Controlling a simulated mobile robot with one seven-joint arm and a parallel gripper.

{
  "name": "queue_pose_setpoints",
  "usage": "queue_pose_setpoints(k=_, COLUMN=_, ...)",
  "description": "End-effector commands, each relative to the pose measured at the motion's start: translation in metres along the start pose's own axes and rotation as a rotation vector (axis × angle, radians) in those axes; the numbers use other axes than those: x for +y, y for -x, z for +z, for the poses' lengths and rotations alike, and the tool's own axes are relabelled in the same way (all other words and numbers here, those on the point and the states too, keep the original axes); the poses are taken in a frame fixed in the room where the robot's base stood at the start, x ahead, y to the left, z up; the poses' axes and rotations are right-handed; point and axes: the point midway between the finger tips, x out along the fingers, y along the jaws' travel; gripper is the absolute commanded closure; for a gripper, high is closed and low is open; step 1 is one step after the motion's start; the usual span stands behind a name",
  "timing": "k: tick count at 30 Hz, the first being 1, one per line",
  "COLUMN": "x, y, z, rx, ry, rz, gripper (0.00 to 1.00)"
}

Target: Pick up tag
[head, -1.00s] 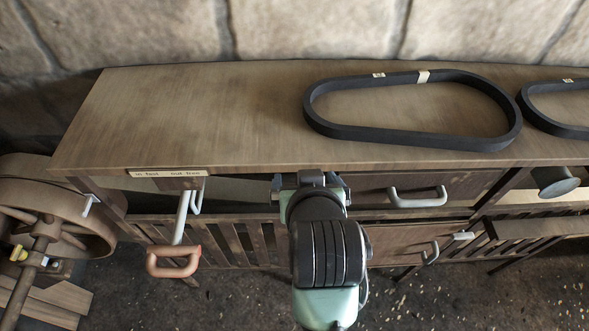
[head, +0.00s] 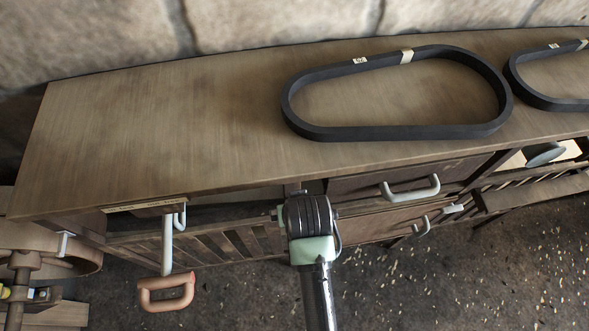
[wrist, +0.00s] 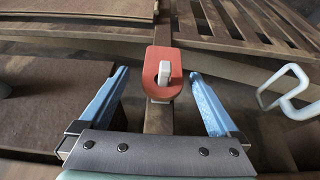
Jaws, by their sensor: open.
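The tag, a small red-orange piece with a rounded end (wrist: 153,84), hangs on a pale peg in front of a wooden upright in the wrist view. My gripper (wrist: 160,76) is open, with one blue finger on each side of the tag. Clear gaps show between the tag and both fingers. In the head view the tag and fingers are hidden behind my wrist, at the front of the bench.
The bench top (head: 180,110) holds a black belt (head: 400,132) and part of a second belt (head: 545,102). A lever with an orange handle (head: 166,304) hangs at the left. A drawer handle (head: 410,190) sticks out right of my arm. A wheel stands far left.

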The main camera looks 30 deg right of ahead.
Motion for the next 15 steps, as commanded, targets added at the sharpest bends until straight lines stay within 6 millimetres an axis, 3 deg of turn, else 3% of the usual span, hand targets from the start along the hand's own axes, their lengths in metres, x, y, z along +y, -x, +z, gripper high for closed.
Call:
queue_pose_setpoints(k=7, x=-0.003, y=-0.032, z=-0.002, rx=-0.001, ry=0.000, rz=0.000, gripper=0.03)
queue_pose_setpoints(k=15, x=-0.003, y=-0.041, z=-0.002, rx=0.001, ry=0.000, rz=0.000, gripper=0.03)
